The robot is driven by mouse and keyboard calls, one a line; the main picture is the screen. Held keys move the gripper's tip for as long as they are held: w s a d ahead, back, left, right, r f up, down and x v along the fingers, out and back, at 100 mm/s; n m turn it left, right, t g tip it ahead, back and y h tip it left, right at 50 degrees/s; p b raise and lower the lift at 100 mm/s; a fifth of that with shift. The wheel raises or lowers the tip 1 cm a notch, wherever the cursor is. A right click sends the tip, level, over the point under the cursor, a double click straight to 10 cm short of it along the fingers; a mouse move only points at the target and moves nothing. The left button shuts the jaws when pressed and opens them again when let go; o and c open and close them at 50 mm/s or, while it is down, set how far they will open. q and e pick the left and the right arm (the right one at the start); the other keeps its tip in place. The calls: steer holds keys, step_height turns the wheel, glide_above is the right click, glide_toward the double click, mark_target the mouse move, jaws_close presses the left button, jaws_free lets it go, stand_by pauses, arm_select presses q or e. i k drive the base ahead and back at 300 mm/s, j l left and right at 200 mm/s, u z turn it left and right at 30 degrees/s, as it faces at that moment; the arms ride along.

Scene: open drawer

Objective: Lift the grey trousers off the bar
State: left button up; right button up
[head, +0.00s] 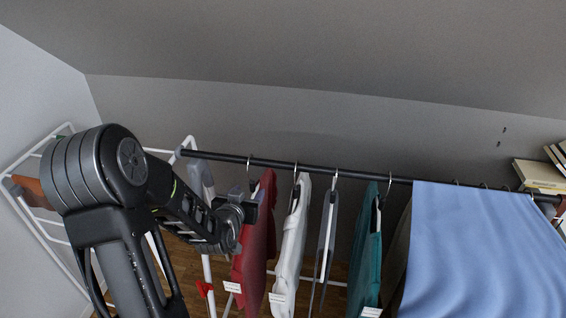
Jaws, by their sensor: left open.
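A black bar (270,163) runs across the view with clothes on hangers. A narrow grey garment (325,240), which looks like the grey trousers, hangs from it between a white garment and a teal one. Another greyish piece (201,178) hangs at the bar's left end, partly behind my arm; I cannot tell what it is. My left gripper (238,238) is open, seen in front of the red garment's left edge, left of the grey garment and apart from it. Its fingers are small and partly hidden. My right gripper is not in view.
A red garment (262,230), a white garment (291,235) and a teal garment (366,255) hang close together. A blue cloth (480,250) covers the bar's right part. A white rack frame (35,225) stands at left. Books (540,176) sit at far right.

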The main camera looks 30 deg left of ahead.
mark_target(328, 228)
steer(key=k+l, duration=0.25)
steer(key=k, duration=0.2)
steer(key=k+l, duration=0.25)
steer(key=k, duration=0.25)
